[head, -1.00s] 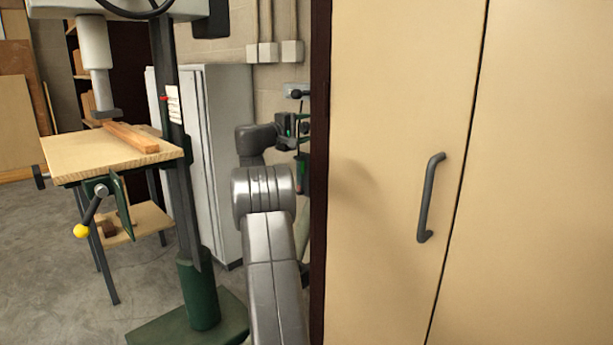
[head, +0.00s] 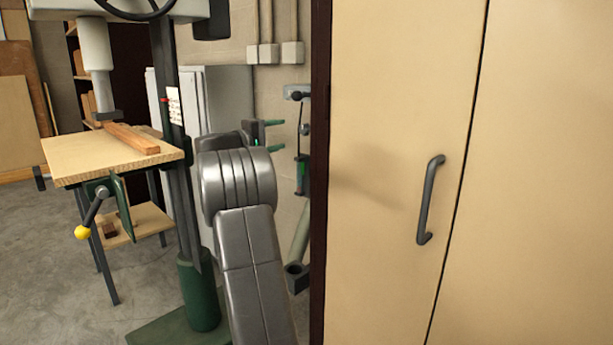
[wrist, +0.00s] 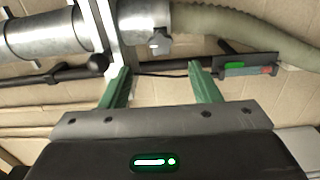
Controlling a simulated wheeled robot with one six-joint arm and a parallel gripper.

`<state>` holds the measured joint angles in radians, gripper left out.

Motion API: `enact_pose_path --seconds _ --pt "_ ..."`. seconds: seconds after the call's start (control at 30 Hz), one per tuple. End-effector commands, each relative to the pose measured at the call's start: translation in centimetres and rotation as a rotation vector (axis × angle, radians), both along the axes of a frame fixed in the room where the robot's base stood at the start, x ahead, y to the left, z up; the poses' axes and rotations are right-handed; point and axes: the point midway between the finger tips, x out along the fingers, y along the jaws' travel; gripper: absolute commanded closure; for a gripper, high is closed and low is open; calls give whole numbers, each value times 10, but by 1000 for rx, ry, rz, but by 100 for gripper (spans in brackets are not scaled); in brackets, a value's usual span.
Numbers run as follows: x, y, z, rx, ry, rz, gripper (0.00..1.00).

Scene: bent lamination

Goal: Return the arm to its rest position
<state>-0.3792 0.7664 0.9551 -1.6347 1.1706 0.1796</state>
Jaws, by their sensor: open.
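My gripper (head: 273,136) shows in the head view beyond my grey arm, its green fingers apart and pointing right. It also shows in the wrist view (wrist: 162,85), where the two green fingers stand apart with nothing held between them. Behind the fingers, in the wrist view, are a metal duct (wrist: 45,35) and a pale flexible hose (wrist: 240,28). My grey arm is raised and folded in the middle of the head view and hides part of what lies behind it.
A tan cabinet (head: 385,120) with a grey handle (head: 430,198) fills the right, close to my arm. A drill press with a green base (head: 175,328) and a wooden table (head: 85,162) stand left. A pale metal cabinet (head: 226,90) is behind. Floor at lower left is clear.

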Motion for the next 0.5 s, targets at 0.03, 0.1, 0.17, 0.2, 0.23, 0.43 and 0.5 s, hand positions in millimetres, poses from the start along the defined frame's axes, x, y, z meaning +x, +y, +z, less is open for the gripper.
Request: enact_pose_path --seconds 0.03,0.1,0.17,0.2,0.23,0.43,0.5 --pt "8 -9 -2 0 0 -3 44" --pt "18 -19 -2 1 -1 -3 44" --pt "27 -27 -2 0 0 -2 44" --pt "33 -33 -2 1 1 -3 44" --pt "37 -38 -2 1 0 -3 44" --pt "65 -65 -2 0 0 -2 44" --pt "75 -75 -1 0 0 -1 44"
